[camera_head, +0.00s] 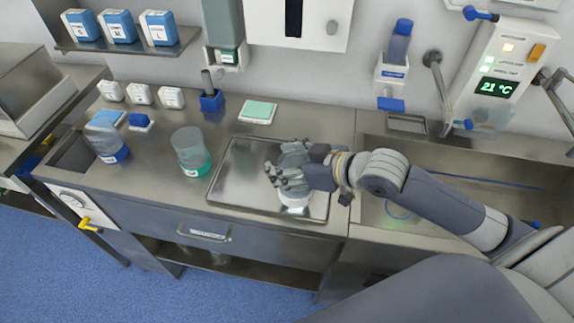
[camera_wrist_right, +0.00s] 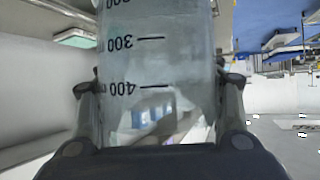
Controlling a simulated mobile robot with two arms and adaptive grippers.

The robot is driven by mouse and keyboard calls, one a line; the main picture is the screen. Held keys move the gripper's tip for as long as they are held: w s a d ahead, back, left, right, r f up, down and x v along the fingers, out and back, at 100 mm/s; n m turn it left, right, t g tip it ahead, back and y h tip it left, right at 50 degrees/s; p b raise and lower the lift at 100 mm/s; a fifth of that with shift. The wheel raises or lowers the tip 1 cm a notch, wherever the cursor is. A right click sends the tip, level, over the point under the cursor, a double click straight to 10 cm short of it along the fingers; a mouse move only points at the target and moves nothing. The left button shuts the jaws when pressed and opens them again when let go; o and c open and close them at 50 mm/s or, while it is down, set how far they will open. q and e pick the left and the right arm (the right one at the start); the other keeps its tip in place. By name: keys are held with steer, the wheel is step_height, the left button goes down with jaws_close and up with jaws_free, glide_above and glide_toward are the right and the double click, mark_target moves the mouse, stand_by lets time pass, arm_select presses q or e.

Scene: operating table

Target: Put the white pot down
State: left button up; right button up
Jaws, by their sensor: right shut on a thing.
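The white pot (camera_head: 294,197) shows in the head view as a white base below my right gripper (camera_head: 290,172), over the right part of the metal tray (camera_head: 238,185). In the right wrist view the pot is a clear vessel (camera_wrist_right: 155,60) with black marks of 300 and 400, between the two fingers of my right gripper (camera_wrist_right: 160,105). The gripper is shut on it. The hand hides most of the pot in the head view, and I cannot tell whether its base touches the tray. My left gripper is not in view.
A green-based clear pot (camera_head: 192,160) stands left of the tray, and a blue-based one (camera_head: 108,147) stands further left. A green-topped box (camera_head: 258,111) lies behind the tray. A sink (camera_head: 440,205) is on the right. The tray's left part is bare.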

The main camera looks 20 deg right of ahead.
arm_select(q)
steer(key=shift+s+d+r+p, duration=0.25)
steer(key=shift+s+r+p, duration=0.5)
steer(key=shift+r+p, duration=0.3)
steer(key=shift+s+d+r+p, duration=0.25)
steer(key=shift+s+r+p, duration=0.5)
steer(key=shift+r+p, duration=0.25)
arm_select(e)
steer(key=shift+w+a+f, duration=0.25)
steer(key=shift+w+f, duration=0.5)
steer(key=shift+w, duration=1.05)
steer(key=shift+w+a+f, duration=0.25)
steer(key=shift+w+f, duration=0.5)
steer(key=shift+w, duration=1.05)
steer(key=shift+w+a+f, duration=0.25)
steer(key=shift+w+f, duration=0.5)
steer(key=shift+w, duration=1.05)
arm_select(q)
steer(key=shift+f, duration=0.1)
arm_select(e)
steer(key=shift+f, duration=0.2)
steer(key=o, duration=1.3)
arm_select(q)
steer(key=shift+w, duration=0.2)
arm_select(e)
steer(key=shift+o, duration=0.2)
steer(key=shift+r, duration=0.1)
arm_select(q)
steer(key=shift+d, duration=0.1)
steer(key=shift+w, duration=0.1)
